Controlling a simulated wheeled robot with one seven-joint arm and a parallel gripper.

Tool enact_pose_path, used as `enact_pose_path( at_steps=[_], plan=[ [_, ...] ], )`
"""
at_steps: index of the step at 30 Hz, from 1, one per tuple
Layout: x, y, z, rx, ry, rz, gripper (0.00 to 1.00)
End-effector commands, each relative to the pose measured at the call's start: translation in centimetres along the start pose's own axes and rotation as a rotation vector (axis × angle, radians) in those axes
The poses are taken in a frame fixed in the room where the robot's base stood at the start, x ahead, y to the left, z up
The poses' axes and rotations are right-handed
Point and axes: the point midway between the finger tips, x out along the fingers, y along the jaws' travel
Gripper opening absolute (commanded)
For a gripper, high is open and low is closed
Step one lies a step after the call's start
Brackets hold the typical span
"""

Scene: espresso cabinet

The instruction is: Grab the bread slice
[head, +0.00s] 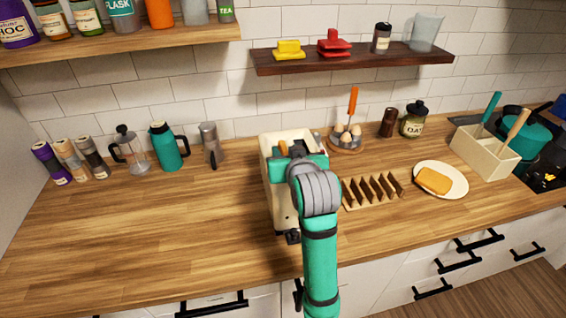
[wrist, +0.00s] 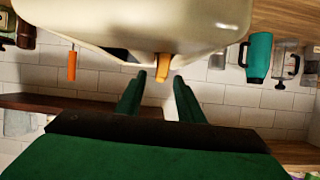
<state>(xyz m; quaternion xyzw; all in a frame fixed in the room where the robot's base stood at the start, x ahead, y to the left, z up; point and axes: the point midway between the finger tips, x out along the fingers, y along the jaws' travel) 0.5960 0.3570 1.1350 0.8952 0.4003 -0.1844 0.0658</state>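A cream toaster (head: 276,190) stands on the wooden counter, partly hidden behind my arm. A golden-brown bread slice (head: 283,147) shows at its top, mostly hidden. In the wrist view, which is upside down, the slice (wrist: 162,62) sticks out of the toaster (wrist: 120,25). My gripper (head: 290,164) is over the toaster top. In the wrist view my gripper (wrist: 160,80) is open, its two green fingers on either side of the slice's visible end, with gaps. I cannot tell how deep the slice sits between them. Another bread slice (head: 433,180) lies on a white plate (head: 457,187) at the right.
A wooden toast rack (head: 372,190) stands just right of the toaster. A teal flask (head: 166,148) and a glass press (head: 131,152) stand at the left. The front left counter is clear.

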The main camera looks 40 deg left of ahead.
Motion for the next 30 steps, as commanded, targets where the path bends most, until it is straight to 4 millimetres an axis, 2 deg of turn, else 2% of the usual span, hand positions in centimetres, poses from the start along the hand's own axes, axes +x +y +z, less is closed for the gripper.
enact_pose_path(
  at_steps=[6, 16, 20, 21, 30],
  plan=[
    [2.9, -0.2, 0.0, 0.000, -0.001, -0.001, 0.34],
    [3.5, -0.2, -0.1, -0.001, 0.000, -0.001, 0.34],
    [3.4, -0.2, -0.1, -0.001, 0.000, -0.001, 0.03],
    [3.4, -0.2, -0.1, -0.001, 0.000, -0.001, 0.00],
    [3.4, -0.2, -0.1, -0.001, 0.001, -0.001, 0.00]
  ],
)
